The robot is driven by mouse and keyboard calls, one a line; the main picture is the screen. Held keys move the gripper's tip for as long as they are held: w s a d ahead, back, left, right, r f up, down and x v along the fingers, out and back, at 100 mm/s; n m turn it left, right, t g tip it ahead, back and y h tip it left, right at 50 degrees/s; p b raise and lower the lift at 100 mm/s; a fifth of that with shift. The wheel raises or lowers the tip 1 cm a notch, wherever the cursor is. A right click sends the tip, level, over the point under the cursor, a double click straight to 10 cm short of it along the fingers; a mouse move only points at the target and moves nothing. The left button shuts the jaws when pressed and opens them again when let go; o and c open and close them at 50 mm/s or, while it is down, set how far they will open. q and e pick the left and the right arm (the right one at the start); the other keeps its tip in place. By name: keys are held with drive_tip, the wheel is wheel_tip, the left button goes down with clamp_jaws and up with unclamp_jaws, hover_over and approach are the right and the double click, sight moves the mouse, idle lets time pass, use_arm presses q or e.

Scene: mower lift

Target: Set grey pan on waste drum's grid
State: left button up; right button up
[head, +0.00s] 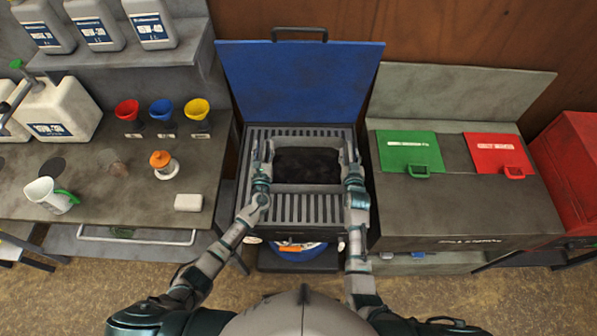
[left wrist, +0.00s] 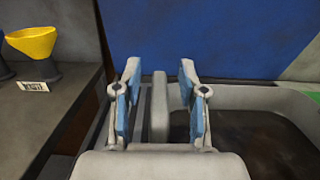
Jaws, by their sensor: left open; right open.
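The grey pan (head: 306,188), with dark contents inside, lies over the slotted grid (head: 290,208) of the waste drum; it looks level and appears to rest on the grid. My left gripper (head: 264,152) is at the pan's left end and my right gripper (head: 349,154) is at its right end. In the left wrist view, the open fingers of my left gripper (left wrist: 159,100) stand on both sides of a grey upright handle of the pan (left wrist: 260,97), with gaps visible. My right gripper is open; its fingertips are small in the head view.
A raised blue lid (head: 300,80) stands behind the grid. A bench (head: 100,190) with funnels, a jug and cans is at left. At right, a grey cabinet (head: 460,210) carries a green lid (head: 410,151) and a red lid (head: 497,152).

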drive_tip(key=shift+s, duration=0.25)
use_arm(q)
drive_tip(key=s+f, duration=0.1)
drive_tip(key=s, duration=1)
drive_tip(key=shift+s+d+f, duration=0.15)
drive_tip(key=shift+s+f, duration=0.1)
drive_tip(key=shift+s, duration=0.05)
use_arm(e)
drive_tip(key=s+r, duration=0.2)
drive_tip(key=s, duration=0.9)
drive_tip(key=shift+s+d, duration=0.15)
drive_tip(key=shift+d, duration=0.05)
